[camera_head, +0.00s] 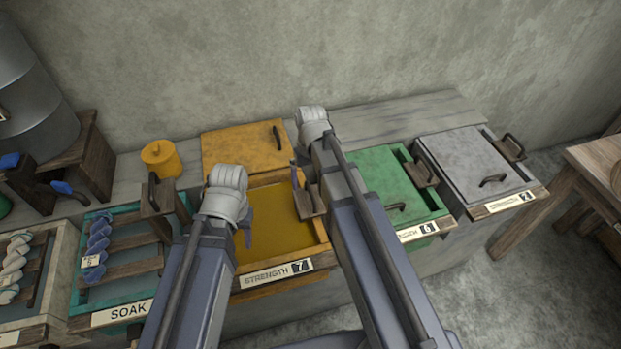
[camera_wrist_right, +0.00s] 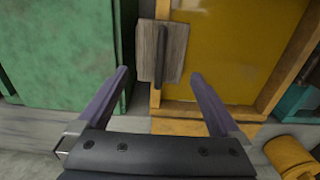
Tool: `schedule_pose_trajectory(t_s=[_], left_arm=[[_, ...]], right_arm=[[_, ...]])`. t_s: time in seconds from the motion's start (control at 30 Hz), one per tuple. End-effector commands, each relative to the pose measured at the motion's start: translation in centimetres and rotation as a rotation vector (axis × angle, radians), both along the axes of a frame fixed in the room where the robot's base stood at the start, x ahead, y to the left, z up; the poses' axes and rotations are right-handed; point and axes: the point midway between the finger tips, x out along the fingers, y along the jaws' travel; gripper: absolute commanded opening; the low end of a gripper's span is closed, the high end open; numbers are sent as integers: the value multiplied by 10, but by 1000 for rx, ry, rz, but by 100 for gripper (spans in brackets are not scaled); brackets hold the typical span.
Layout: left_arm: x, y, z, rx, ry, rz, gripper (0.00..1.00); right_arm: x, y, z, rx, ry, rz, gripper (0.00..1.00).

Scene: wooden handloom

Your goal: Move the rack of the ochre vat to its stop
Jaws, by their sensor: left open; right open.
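The ochre vat (camera_head: 270,225) stands open in the head view, filled with yellow-brown liquid, with a "STRENGTH 7" label on its front. Its rack shows as a small wooden plate with a dark upright handle (camera_head: 310,202) at the vat's right side. In the right wrist view the rack's plate (camera_wrist_right: 180,52) and handle lie by the vat's edge beside the green vat. My right gripper (camera_wrist_right: 159,76) is open, its fingers either side of the handle in that picture; contact cannot be told. My left gripper (camera_head: 245,232) is open and empty over the vat's left side, partly hidden by its arm.
An ochre lid (camera_head: 240,150) lies behind the vat, with a yellow cup (camera_head: 161,158) to its left. The green vat (camera_head: 385,180) and grey vat (camera_head: 465,165) are lidded at the right. The turquoise vat (camera_head: 88,290) at the left holds a rack with blue yarn.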

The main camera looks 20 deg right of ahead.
Motion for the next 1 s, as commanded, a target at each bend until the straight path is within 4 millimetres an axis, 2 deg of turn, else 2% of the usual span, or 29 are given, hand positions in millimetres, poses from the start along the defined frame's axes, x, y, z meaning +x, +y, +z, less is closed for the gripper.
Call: schedule_pose_trajectory(t_s=[0.03, 0.4, 0.53, 1.0], left_arm=[[0, 0, -14, 0, 0, 0, 50], [0, 0, -60, 0, 0, 0, 50], [0, 0, -56, 0, 0, 0, 50], [0, 0, -63, 0, 0, 0, 50]], right_arm=[[0, 0, -14, 0, 0, 0, 100], [0, 0, -60, 0, 0, 0, 100], [0, 0, -56, 0, 0, 0, 100], [0, 0, -63, 0, 0, 0, 100]])
